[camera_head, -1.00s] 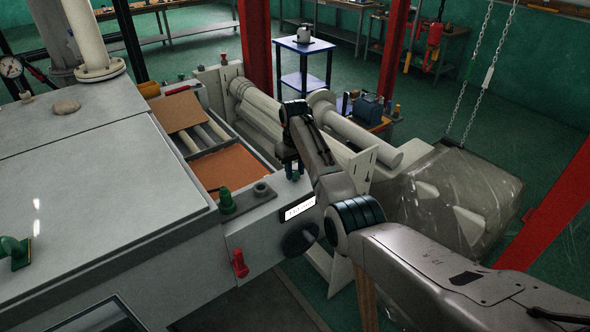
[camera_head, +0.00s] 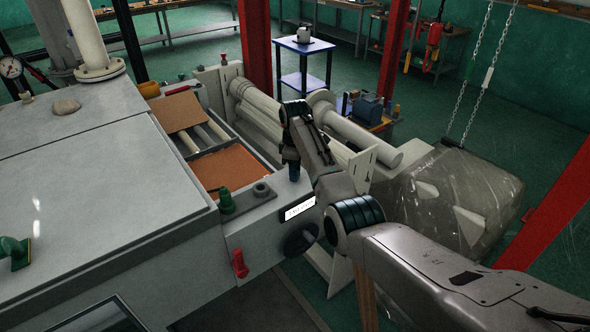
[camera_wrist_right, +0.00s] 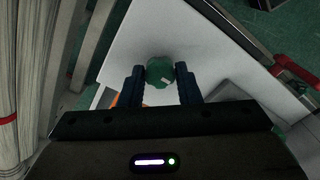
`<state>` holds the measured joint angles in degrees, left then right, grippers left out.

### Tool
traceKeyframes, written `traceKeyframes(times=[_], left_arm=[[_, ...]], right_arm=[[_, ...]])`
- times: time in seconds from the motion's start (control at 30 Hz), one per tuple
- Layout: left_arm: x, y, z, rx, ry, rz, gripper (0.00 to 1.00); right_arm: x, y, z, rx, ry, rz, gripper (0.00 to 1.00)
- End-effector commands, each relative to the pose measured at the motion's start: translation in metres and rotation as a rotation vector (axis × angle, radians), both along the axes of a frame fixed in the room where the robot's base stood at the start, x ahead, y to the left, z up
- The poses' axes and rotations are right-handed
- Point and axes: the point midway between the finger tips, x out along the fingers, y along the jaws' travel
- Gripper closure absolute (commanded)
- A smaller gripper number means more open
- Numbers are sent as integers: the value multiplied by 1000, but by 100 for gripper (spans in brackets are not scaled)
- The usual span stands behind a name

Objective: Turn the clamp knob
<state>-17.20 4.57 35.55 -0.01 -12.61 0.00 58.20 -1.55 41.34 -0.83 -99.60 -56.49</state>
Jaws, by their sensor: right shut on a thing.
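The clamp knob (camera_wrist_right: 160,72) is round and green with a small pale mark. In the right wrist view it sits between the two dark fingers of my right gripper (camera_wrist_right: 160,85), which is shut on it. In the head view my right gripper (camera_head: 294,171) points down at the near right corner of the machine's grey top. There the fingers hide the knob. My left gripper is not in view.
Another green knob (camera_head: 226,200) and a grey round fitting (camera_head: 262,190) stand left of my gripper. A black handwheel (camera_head: 300,238) and a red handle (camera_head: 239,263) are on the machine's front. Pale rollers (camera_head: 262,112) lie behind.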

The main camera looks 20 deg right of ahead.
Motion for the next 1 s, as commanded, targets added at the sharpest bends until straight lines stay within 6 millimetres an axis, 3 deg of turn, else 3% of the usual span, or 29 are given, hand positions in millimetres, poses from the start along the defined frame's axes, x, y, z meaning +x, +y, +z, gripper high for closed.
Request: traceKeyframes(times=[0.57,0.6,0.7,1.0], left_arm=[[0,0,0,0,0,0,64],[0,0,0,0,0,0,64],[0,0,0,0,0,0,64],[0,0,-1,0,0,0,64]], right_arm=[[3,0,5,-1,-10,32,93],[2,0,5,-1,-10,32,64],[2,0,4,0,-8,31,48],[1,0,3,0,-4,31,48]])
